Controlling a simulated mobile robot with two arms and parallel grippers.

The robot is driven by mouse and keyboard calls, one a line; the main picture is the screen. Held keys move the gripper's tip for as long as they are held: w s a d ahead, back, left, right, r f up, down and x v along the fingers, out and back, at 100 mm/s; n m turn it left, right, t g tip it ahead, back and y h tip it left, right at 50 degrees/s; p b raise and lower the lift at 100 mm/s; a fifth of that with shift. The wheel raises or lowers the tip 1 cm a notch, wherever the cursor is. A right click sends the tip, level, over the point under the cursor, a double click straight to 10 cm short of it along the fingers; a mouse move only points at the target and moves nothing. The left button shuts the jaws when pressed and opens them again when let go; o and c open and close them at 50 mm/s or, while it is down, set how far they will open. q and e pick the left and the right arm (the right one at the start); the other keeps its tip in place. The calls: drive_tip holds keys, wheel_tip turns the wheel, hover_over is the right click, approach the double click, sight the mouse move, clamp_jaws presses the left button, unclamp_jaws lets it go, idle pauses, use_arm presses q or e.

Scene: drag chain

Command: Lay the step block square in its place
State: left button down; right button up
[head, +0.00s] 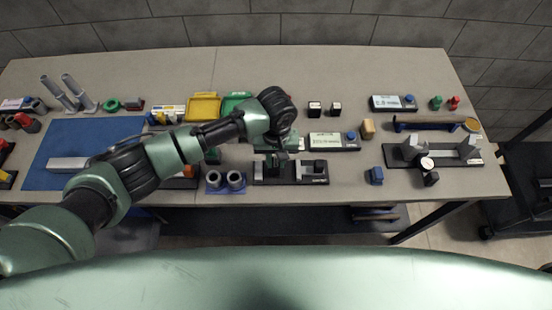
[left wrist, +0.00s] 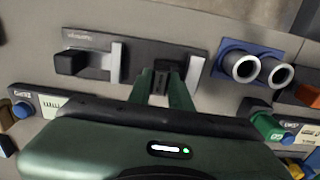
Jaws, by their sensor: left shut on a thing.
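A black fixture base (head: 290,181) lies near the front edge of the table. It has a pale upright plate (left wrist: 117,63) near its middle and another pale upright (left wrist: 195,76) near one end. A black block (head: 318,167) stands at the base's right end; it also shows in the left wrist view (left wrist: 71,62). My left gripper (head: 276,158) is over the base's left part, between the two uprights. In the left wrist view my left gripper (left wrist: 163,88) is shut on a small dark block (left wrist: 161,79), likely the step block. The fingers hide most of it, and I cannot tell whether it touches the base.
A blue holder with two grey tubes (head: 226,181) stands close left of the base. A labelled tray (head: 325,141) is just behind it. A small blue block (head: 374,176) and a larger black fixture (head: 448,180) are to the right. Bare table lies between them.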

use_arm(q)
drive_tip(key=shift+f+b, duration=0.45)
drive_tip(key=shift+f, duration=0.5)
idle(0.5)
drive_tip(key=c, duration=1.2)
unclamp_jaws()
wheel_tip(320, 180, up, 8)
drive_tip(key=shift+f+b, duration=0.1)
drive_tip(key=shift+b, duration=0.9)
drive_tip(key=shift+s, duration=0.1)
